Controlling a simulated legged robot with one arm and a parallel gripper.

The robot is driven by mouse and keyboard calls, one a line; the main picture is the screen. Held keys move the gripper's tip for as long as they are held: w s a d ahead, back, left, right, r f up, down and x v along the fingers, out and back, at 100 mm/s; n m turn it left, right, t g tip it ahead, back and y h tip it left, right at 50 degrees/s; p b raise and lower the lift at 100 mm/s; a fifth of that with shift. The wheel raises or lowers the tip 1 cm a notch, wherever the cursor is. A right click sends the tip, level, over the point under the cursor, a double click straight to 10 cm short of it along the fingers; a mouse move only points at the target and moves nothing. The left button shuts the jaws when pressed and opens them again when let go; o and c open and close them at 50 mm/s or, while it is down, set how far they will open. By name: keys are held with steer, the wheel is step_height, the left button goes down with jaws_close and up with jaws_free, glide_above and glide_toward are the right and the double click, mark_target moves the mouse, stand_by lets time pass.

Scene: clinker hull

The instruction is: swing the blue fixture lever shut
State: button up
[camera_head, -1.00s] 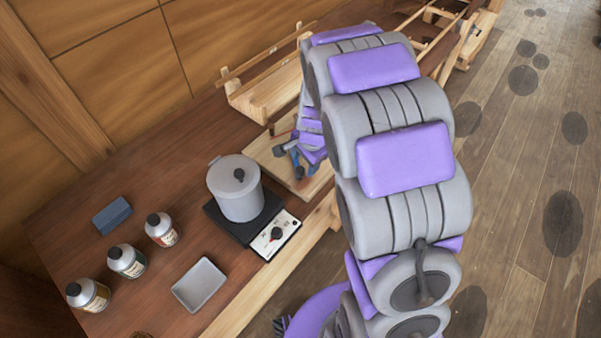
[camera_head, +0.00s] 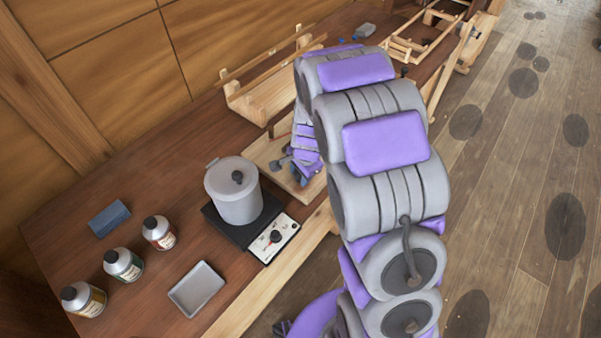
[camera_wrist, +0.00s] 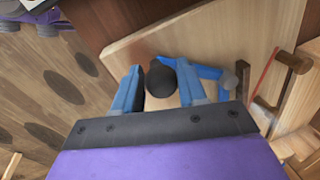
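In the wrist view, my gripper (camera_wrist: 161,84) has two blue-grey fingers standing apart. A black ball knob (camera_wrist: 161,77) sits between them and about fills the gap; whether both fingers press on it is unclear. The blue lever (camera_wrist: 206,71) shows behind the right finger and runs right towards a grey round piece (camera_wrist: 229,80). They lie over a pale wooden board (camera_wrist: 180,38).
A wooden post with a red strip (camera_wrist: 270,78) stands right of the lever. On the bench are a grey pot (camera_head: 233,195) on a hotplate (camera_head: 275,238), several bottles (camera_head: 123,264), a tray (camera_head: 197,289) and a blue block (camera_head: 109,218). A wooden cradle (camera_head: 262,95) stands behind.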

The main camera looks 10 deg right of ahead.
steer(key=shift+a, duration=0.35)
steer(key=shift+c, duration=1.4)
jaws_close()
